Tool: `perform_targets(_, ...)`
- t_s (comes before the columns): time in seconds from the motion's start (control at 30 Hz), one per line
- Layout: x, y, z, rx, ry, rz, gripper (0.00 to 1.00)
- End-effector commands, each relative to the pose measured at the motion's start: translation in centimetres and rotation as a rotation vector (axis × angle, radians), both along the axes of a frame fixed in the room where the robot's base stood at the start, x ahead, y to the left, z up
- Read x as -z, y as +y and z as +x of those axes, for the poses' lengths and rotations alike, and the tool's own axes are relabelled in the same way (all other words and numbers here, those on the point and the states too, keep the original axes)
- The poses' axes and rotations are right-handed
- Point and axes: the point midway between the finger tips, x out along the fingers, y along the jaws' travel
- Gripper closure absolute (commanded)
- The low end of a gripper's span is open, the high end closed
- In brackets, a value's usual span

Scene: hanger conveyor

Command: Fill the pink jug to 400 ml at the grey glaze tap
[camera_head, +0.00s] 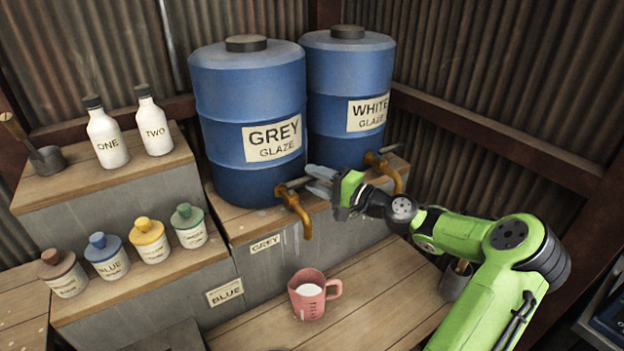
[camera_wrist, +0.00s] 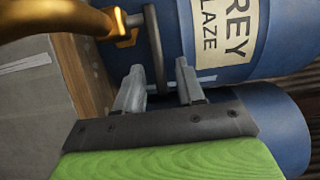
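The pink jug (camera_head: 312,302) stands upright on the wooden boards, below the spout of the grey glaze tap in the picture. Whitish liquid shows inside; its marks are too small to read. The brass tap (camera_head: 300,213) comes out of the blue barrel labelled GREY GLAZE (camera_head: 232,95). No stream shows at its spout. My gripper (camera_head: 318,182) is at the tap's lever. In the wrist view, the fingers (camera_wrist: 160,88) are apart, with the dark lever (camera_wrist: 153,45) between them and a gap on the right side. Whether the left finger touches it I cannot tell.
The WHITE GLAZE barrel (camera_head: 345,75) and its tap (camera_head: 384,170) stand close to the right. Bottles ONE (camera_head: 108,140) and TWO (camera_head: 153,130) and several small colour jars stand on left steps. A grey cup (camera_head: 455,283) is near my arm. Boards around the jug are clear.

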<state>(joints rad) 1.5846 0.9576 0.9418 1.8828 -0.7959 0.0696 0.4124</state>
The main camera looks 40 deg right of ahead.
Motion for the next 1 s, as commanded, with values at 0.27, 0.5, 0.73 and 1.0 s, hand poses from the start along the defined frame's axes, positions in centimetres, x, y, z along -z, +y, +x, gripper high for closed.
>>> perform_targets(0.27,0.02,0.47,1.49,0.002,0.000,0.000,0.62)
perform_targets(0.5,0.02,0.48,1.45,0.001,0.001,0.000,0.80)
perform_targets(0.73,0.04,0.48,1.43,0.001,0.001,0.000,1.00)
perform_targets(1.0,0.07,0.50,1.39,0.004,0.002,0.000,1.00)
